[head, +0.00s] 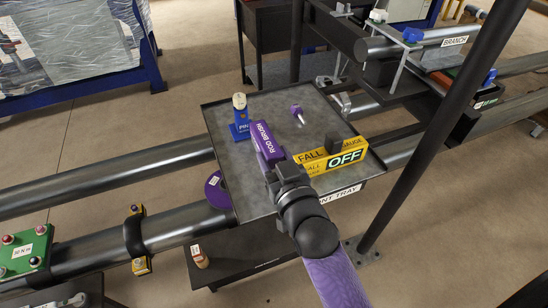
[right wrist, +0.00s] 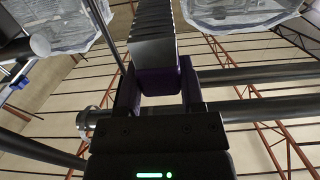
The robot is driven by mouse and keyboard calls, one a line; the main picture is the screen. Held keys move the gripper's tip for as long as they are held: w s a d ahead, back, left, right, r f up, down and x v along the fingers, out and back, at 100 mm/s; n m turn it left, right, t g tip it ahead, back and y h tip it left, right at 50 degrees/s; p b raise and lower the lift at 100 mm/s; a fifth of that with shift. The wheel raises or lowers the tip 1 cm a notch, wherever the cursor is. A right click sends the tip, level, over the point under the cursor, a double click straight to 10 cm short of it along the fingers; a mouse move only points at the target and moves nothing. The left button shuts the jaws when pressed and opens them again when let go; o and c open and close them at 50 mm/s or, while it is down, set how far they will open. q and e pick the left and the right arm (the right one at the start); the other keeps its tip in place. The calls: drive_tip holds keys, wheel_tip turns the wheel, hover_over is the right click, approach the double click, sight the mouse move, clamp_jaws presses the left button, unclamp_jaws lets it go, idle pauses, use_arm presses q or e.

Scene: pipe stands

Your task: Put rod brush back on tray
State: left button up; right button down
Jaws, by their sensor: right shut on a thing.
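The rod brush (head: 266,140) is a purple block with a white ROD BRUSH label. In the right wrist view the rod brush (right wrist: 157,80) shows a purple body and a dark ridged part reaching away from the jaws. My right gripper (head: 273,168) is shut on its near end; the dark fingers also show in the right wrist view (right wrist: 158,98). The grey tray (head: 228,128) lies under the brush in the head view. I cannot tell whether the brush touches it. My left gripper is not in view.
On the tray, a blue PIN holder (head: 240,128) stands at the back left, a small purple-handled piece (head: 297,112) at the back, and a yellow gauge box (head: 322,160) close right of the gripper. A dark post (head: 440,125) rises right of the tray. Large pipes (head: 110,180) run alongside.

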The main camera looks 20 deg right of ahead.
drive_tip(key=shift+r, duration=0.1)
drive_tip(key=shift+a+f, duration=0.1)
drive_tip(key=shift+f, duration=0.25)
wheel_tip(320, 180, down, 5)
drive_tip(key=b, duration=0.3)
drive_tip(key=shift+f, duration=0.1)
drive_tip(key=shift+f+b, duration=0.35)
drive_tip(key=shift+f, duration=0.05)
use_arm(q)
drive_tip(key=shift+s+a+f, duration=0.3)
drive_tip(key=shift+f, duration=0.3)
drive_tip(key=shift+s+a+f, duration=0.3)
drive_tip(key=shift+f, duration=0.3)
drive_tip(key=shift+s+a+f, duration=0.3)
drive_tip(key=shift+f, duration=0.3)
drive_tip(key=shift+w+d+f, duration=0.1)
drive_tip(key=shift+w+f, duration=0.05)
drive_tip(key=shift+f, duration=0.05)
use_arm(e)
drive_tip(key=shift+f, duration=0.25)
drive_tip(key=shift+f+b, duration=0.35)
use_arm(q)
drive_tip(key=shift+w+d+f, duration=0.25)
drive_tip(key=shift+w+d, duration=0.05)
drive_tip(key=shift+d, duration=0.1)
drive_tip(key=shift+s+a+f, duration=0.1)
use_arm(e)
drive_tip(key=shift+f, duration=0.25)
